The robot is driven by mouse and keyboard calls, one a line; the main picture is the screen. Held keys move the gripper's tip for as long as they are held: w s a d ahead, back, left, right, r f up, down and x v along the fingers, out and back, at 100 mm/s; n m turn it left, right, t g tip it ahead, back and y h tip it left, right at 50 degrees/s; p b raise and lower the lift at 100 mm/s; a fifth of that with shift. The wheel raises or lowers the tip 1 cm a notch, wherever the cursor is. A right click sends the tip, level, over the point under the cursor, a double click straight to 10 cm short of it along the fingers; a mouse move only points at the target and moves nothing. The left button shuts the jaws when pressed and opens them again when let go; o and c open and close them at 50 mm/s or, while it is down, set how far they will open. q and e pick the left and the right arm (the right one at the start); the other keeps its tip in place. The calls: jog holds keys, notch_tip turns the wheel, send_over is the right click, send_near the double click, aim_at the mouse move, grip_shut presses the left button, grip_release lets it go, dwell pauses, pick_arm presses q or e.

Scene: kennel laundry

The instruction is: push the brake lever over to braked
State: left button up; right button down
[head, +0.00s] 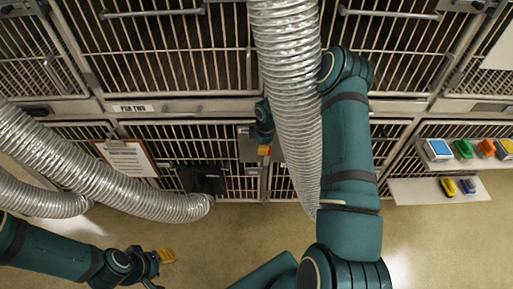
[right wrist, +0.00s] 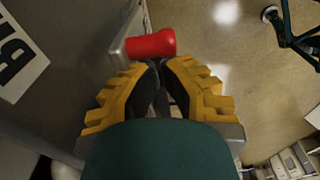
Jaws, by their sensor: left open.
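The brake lever shows in the right wrist view as a red cylindrical grip (right wrist: 150,45) on a grey metal arm. My right gripper (right wrist: 159,65) has its yellow fingers brought together at the tips, with nothing seen between them. The tips are right at the near side of the red grip; I cannot tell whether they touch. In the head view, my right gripper (head: 264,150) is partly behind a hose in front of the lower cages, and I cannot make out the lever there. My left gripper (head: 166,256) is open and empty, low at the left above the floor.
A silver hose (head: 285,80) hangs beside my right arm; another hose (head: 110,185) crosses the left. Barred cages (head: 160,60) fill the back. A shelf (head: 410,190) with small coloured items is at right. A white lettered sign (right wrist: 18,58) is left of the lever.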

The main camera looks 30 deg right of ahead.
jog(key=shift+s+d+r+t+y, duration=0.1)
jog(key=shift+s+d+t+y, duration=0.3)
jog(key=shift+d, duration=0.45)
jog(key=shift+s+d, duration=0.7)
jog(key=shift+d, duration=0.3)
pick_arm(q)
jog(key=shift+r, duration=0.15)
